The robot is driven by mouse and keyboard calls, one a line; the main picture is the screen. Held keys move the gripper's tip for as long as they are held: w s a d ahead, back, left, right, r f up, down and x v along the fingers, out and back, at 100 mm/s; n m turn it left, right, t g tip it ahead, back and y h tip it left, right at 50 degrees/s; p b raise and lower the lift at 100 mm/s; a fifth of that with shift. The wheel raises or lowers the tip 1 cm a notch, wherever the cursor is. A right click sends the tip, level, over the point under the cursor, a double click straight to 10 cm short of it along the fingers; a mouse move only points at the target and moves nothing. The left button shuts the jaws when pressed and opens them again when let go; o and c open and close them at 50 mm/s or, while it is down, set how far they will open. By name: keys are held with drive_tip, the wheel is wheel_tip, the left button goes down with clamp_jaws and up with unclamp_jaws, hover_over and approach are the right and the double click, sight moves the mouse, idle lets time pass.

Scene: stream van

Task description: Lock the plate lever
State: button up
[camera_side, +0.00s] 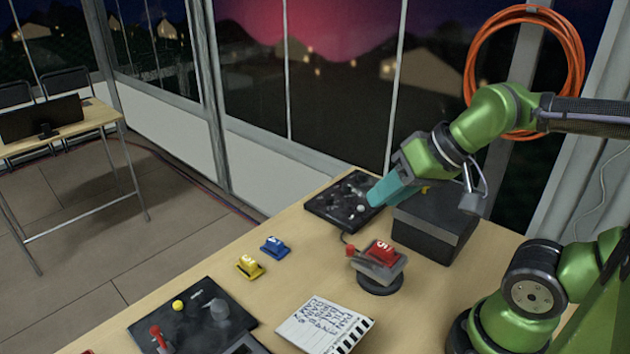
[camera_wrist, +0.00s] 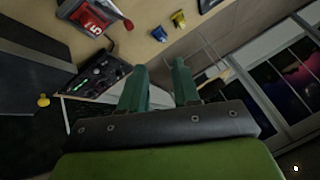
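A small tilted head on a round black base (camera_side: 379,284) carries a red block marked 5 (camera_side: 382,252). A lever with a red knob (camera_side: 350,250) sticks out at its left side. In the wrist view the red block (camera_wrist: 92,18) and the red knob (camera_wrist: 128,24) show at the top left. My gripper (camera_side: 378,198) is away from the lever, up and behind it, over the edge of the back control panel. In the wrist view its two teal fingers (camera_wrist: 160,72) stand apart with nothing seen between them. The lever's hinge is too small to make out.
A black box (camera_side: 433,225) stands just behind the head, beside the back panel (camera_side: 330,208). A blue block (camera_side: 275,247) and a yellow block (camera_side: 249,267) lie left. A white note board (camera_side: 322,325) and another black panel (camera_side: 240,318) are in front.

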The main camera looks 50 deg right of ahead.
drive_tip(key=shift+f, duration=0.15)
drive_tip(key=shift+c, duration=1.1)
drive_tip(key=shift+w+f+g, duration=0.15)
drive_tip(key=shift+f+g, duration=0.15)
drive_tip(key=shift+c, duration=1.1)
drive_tip(key=d+f+m, duration=0.1)
drive_tip(key=w+d+f+m+g, duration=0.1)
drive_tip(key=m, duration=0.1)
drive_tip(key=w+f+m+g+y, duration=0.1)
drive_tip(key=shift+d+f+m, duration=0.3)
drive_tip(key=shift+d+m, duration=0.1)
clamp_jaws()
drive_tip(key=d+f+m+g, duration=0.1)
drive_tip(key=m, duration=0.3)
drive_tip(key=d+f+m+g+y, duration=0.1)
drive_tip(key=m, duration=0.4)
drive_tip(key=w+d+f+m+g, duration=0.1)
drive_tip(key=d+f+m, duration=0.1)
drive_tip(key=m, duration=0.2)
drive_tip(key=shift+m+y, duration=0.3)
drive_tip(key=shift+y, duration=0.1)
drive_tip(key=d+m, duration=0.1)
drive_tip(key=m, duration=0.7)
drive_tip(key=w+d+m+y, duration=0.1)
drive_tip(key=m, duration=0.7)
drive_tip(key=d+m+y, duration=0.1)
drive_tip(key=m, duration=0.7)
drive_tip(key=shift+w+d+r+m, duration=0.2)
drive_tip(key=shift+w+d+m, duration=0.05)
drive_tip(key=shift+d+m, duration=0.1)
